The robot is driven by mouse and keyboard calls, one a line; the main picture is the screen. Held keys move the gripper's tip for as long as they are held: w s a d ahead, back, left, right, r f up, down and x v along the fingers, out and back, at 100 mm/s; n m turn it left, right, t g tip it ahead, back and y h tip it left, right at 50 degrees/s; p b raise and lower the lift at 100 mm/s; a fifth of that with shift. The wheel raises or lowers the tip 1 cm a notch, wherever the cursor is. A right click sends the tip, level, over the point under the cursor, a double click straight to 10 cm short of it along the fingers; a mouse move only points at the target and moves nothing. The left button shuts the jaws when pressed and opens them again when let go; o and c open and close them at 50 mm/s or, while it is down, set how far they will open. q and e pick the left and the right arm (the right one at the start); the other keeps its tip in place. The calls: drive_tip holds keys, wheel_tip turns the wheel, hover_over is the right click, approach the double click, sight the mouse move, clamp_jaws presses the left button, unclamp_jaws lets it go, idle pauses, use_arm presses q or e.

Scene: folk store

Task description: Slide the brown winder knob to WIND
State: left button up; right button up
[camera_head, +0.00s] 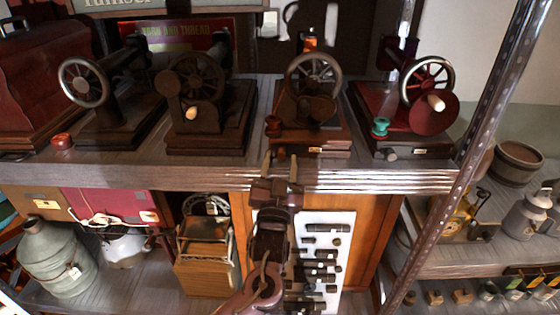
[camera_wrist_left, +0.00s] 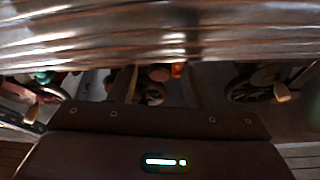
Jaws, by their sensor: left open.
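The brown sewing machine (camera_head: 312,95), third from left on the upper shelf, has a dark spoked wheel and a wooden base. A small brown knob (camera_head: 281,153) shows at the left of its base front, between my left fingertips in this view; I take it for the winder knob. Its slot and the WIND mark are too small to read. My left gripper (camera_head: 280,166) is open and points up at the shelf's front edge. In the left wrist view, upside down, a round brown piece (camera_wrist_left: 160,74) shows between the fingers, apart from them. My right gripper is out of view.
The shelf's front edge (camera_head: 380,181) runs close to my left gripper. Other sewing machines stand at both sides: black (camera_head: 105,95), dark brown (camera_head: 205,100) and red (camera_head: 410,100). A metal post (camera_head: 490,105) rises at right. A white board (camera_head: 325,255) with dark pieces is below.

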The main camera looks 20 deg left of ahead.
use_arm(q)
clamp_jaws()
drive_tip(key=shift+w+d+b, duration=0.25)
drive_tip(key=shift+w+d, duration=0.05)
drive_tip(key=shift+d, duration=0.65)
drive_tip(key=shift+w+d+b, duration=0.25)
drive_tip(key=shift+d, duration=0.7)
drive_tip(key=shift+a, duration=0.1)
drive_tip(key=shift+c, duration=1.9)
unclamp_jaws()
drive_tip(key=o, duration=0.4)
drive_tip(key=shift+d, duration=0.25)
drive_tip(key=shift+a, duration=0.15)
